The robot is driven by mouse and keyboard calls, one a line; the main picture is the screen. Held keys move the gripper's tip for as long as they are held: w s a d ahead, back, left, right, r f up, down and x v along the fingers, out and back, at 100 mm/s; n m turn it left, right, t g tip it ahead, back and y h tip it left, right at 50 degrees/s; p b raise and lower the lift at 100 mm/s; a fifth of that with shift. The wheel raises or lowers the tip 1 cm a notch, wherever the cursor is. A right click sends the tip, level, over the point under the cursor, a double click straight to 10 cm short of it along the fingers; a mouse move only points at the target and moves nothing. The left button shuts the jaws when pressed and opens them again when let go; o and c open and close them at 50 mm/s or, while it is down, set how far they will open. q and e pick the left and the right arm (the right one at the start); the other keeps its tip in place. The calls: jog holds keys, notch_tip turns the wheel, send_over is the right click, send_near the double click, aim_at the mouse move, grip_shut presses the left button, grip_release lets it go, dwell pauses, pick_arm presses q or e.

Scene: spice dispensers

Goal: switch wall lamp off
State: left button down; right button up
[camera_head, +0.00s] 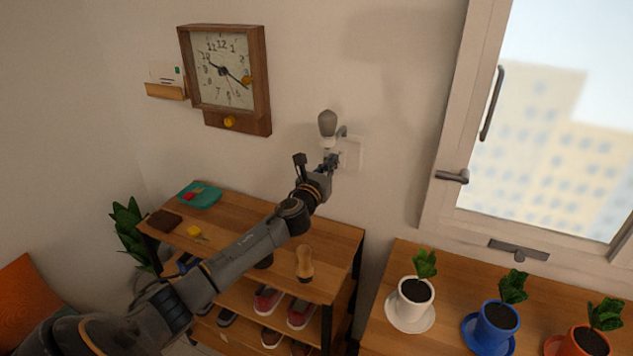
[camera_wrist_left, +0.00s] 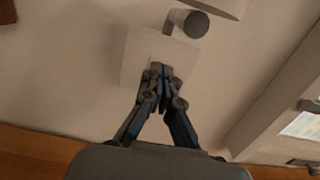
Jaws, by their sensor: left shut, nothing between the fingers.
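The wall lamp (camera_head: 327,124) has a grey, unlit bulb on a bracket above a white wall plate (camera_head: 352,152). In the left wrist view the white plate (camera_wrist_left: 133,60) is straight ahead, with the lamp's grey round arm (camera_wrist_left: 187,22) above it. My left gripper (camera_head: 333,160) is shut and empty, with its fingertips at the plate just below the lamp. In the left wrist view the closed fingertips (camera_wrist_left: 161,72) overlap the plate's lower middle. I cannot tell whether they touch it. Any switch on the plate is hidden behind the fingers. My right gripper is not in view.
A wooden clock (camera_head: 265,80) hangs left of the lamp. Below is a wooden shelf (camera_head: 335,240) with small items and shoes. Right of it, a wooden table (camera_head: 455,275) carries potted plants under a window (camera_head: 450,130). The wall around the lamp is clear.

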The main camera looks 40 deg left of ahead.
pick_arm(q)
jog(key=r+b+v, duration=0.1)
jog(key=r+v, duration=0.1)
jog(key=v, duration=0.8)
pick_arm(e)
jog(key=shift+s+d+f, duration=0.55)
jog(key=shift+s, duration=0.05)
pick_arm(q)
jog(key=shift+s, duration=0.1)
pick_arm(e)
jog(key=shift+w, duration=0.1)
